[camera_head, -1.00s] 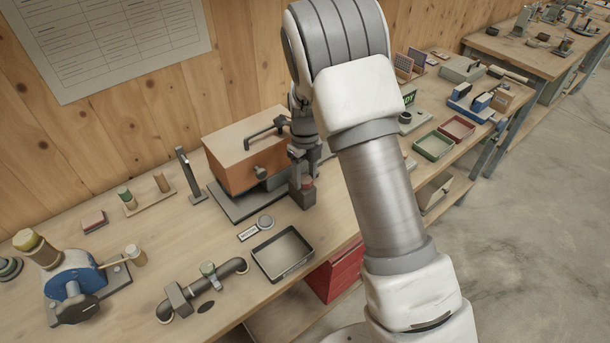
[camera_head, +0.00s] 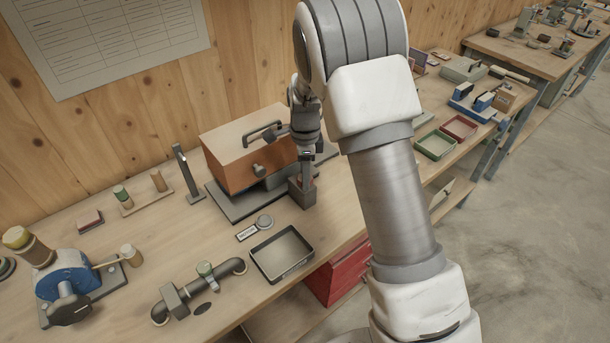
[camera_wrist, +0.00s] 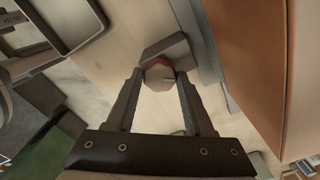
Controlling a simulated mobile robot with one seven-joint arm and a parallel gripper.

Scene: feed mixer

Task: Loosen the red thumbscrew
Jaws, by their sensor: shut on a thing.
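The red thumbscrew (camera_wrist: 158,73) shows in the wrist view as a dull red knob with a dark line on it, between my fingertips. It sits at a dark grey block (camera_wrist: 168,50), which shows in the head view (camera_head: 303,196) at the right of the orange box. My gripper (camera_wrist: 160,75) is shut on the thumbscrew, one finger on each side. In the head view my gripper (camera_head: 307,172) points down over the block and the knob is hidden.
The orange box (camera_head: 232,172) with a black handle stands close beside the gripper, on a dark base plate (camera_head: 230,207). The wooden wall rises behind.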

